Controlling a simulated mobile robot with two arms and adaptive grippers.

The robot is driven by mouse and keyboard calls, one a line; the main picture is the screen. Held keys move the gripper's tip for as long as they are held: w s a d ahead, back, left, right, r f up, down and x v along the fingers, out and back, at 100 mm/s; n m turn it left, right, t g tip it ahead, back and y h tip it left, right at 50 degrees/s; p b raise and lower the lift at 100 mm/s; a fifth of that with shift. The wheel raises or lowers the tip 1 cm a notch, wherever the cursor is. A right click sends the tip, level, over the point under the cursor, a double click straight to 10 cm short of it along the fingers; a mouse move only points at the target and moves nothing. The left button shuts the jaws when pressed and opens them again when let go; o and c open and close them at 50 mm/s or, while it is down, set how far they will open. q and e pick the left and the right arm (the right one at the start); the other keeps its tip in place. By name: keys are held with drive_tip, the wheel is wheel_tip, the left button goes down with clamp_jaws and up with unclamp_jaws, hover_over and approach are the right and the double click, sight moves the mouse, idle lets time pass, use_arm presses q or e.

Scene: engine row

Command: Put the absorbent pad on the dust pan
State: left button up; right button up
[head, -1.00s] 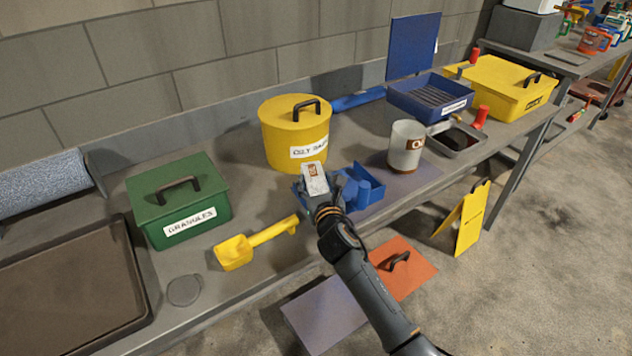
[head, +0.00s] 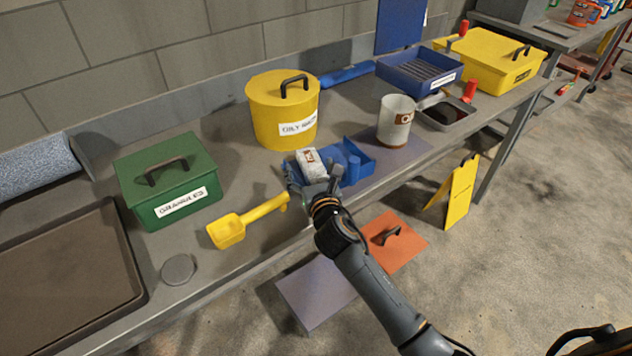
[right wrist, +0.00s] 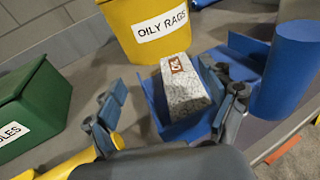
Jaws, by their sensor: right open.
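The absorbent pad, a pale speckled block with a brown label (head: 312,163), rests tilted in the left part of the blue dust pan (head: 362,152). In the right wrist view the pad (right wrist: 187,88) leans between the pan's walls, and the dust pan (right wrist: 152,104) shows around it. My right gripper (head: 313,188) is open at the near side of the pad. Its fingers stand apart on either side of the pad, with a clear gap at the left finger. My left gripper is out of view.
The yellow oily rags bin (head: 283,108) is close behind the pan. A green granules box (head: 168,182) and yellow scoop (head: 228,232) lie to the left. A whitish cup (head: 394,118) stands to the right. The bench's front edge is close to the pan.

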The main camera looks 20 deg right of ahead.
drive_tip(key=s, duration=0.7)
drive_tip(key=shift+s+a+r, duration=0.1)
drive_tip(key=shift+a+r, duration=0.05)
drive_tip(key=shift+r, duration=0.25)
idle(0.7)
